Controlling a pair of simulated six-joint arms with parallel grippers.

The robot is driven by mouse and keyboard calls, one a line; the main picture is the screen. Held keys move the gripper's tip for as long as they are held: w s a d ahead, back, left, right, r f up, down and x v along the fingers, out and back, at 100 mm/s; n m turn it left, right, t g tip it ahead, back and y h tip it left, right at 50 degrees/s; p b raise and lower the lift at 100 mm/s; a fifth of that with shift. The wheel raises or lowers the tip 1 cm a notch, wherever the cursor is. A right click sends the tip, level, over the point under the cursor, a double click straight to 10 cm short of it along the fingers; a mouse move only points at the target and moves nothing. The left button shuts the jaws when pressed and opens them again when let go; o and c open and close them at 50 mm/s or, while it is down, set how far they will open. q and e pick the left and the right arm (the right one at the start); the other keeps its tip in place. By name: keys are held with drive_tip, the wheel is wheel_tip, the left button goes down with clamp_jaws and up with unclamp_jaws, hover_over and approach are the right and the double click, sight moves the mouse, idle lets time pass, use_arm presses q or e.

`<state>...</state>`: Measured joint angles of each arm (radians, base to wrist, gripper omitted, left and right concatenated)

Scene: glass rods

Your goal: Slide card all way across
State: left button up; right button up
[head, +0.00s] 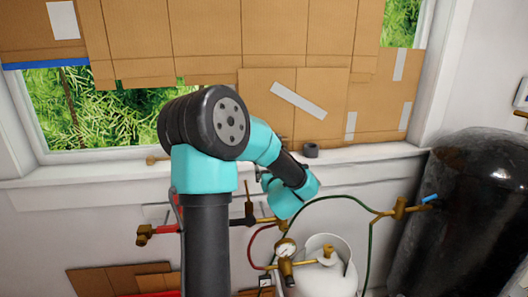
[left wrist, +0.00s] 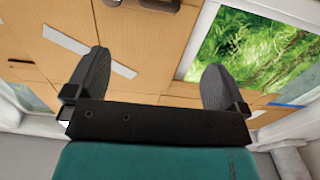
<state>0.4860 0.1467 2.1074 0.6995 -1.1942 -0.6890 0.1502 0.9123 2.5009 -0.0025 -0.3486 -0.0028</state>
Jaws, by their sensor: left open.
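Brown cardboard panels (head: 300,45) cover most of the window, overlapping in several sheets. A lower cardboard sheet (head: 320,115) with a white tape strip (head: 298,100) hangs just above the sill. I cannot tell which sheet is the card. My left gripper (left wrist: 155,82) is open and empty in the left wrist view, its two dark fingers wide apart. Cardboard (left wrist: 150,45) shows beyond and between the fingers, and I see no contact. In the head view my arm stands before the window and hides part of the cardboard; its fingers are not clear there. My right gripper is not in view.
Bare glass with greenery (head: 100,105) shows at left. Below are a white tank (head: 325,270) with a gauge (head: 285,248), hoses (head: 345,200), brass valves (head: 400,207) and a large black cylinder (head: 465,215) at right.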

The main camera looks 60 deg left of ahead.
use_arm(q)
drive_tip(key=x, duration=1.7)
drive_tip(key=c, duration=1.2)
drive_tip(key=shift+o, duration=0.2)
